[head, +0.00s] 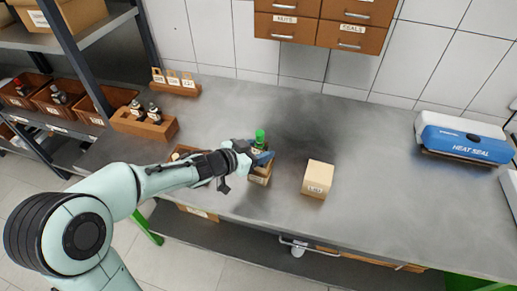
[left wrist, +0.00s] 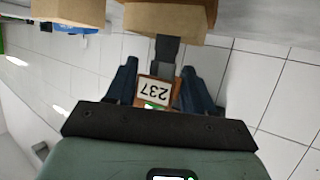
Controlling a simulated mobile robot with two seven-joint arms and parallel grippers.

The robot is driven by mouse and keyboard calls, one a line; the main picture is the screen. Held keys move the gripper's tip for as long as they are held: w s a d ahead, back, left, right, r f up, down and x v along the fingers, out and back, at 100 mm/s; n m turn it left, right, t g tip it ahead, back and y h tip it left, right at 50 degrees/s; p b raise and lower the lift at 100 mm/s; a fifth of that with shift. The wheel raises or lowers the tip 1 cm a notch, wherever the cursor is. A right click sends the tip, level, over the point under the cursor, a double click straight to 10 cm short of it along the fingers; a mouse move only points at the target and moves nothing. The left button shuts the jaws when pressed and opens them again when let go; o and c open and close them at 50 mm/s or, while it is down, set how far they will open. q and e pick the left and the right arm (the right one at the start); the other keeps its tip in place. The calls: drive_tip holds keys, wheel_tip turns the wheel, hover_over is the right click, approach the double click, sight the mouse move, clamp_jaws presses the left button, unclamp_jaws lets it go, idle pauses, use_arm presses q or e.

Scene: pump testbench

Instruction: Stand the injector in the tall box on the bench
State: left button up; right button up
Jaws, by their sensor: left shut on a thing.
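The injector (head: 260,137) shows its green top above my left gripper (head: 262,158) in the head view. My left gripper is shut on it. In the left wrist view, which is upside down, the injector (left wrist: 157,92) has a brown part labelled 237 between the fingers and a dark lower end. A brown box (head: 259,179) is directly below the gripper, and it shows in the left wrist view (left wrist: 175,18). The dark end overlaps this box's edge there; I cannot tell whether it is inside. The gripper partly hides the box in the head view. My right gripper is not in view.
A cream box (head: 318,177) stands just right of the brown box. A wooden holder with dark bottles (head: 145,124) and a tagged rack (head: 175,86) are at the left. A blue heat sealer (head: 465,140) is far right. The bench (head: 380,165) between is clear.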

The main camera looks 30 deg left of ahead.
use_arm(q)
drive_tip(key=shift+f, duration=0.35)
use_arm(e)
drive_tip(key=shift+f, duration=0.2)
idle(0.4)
use_arm(q)
drive_tip(key=o, duration=1.7)
drive_tip(key=shift+p+v, duration=0.85)
drive_tip(key=shift+v, duration=0.9)
drive_tip(key=shift+p+v, duration=1.25)
drive_tip(key=shift+v, duration=1)
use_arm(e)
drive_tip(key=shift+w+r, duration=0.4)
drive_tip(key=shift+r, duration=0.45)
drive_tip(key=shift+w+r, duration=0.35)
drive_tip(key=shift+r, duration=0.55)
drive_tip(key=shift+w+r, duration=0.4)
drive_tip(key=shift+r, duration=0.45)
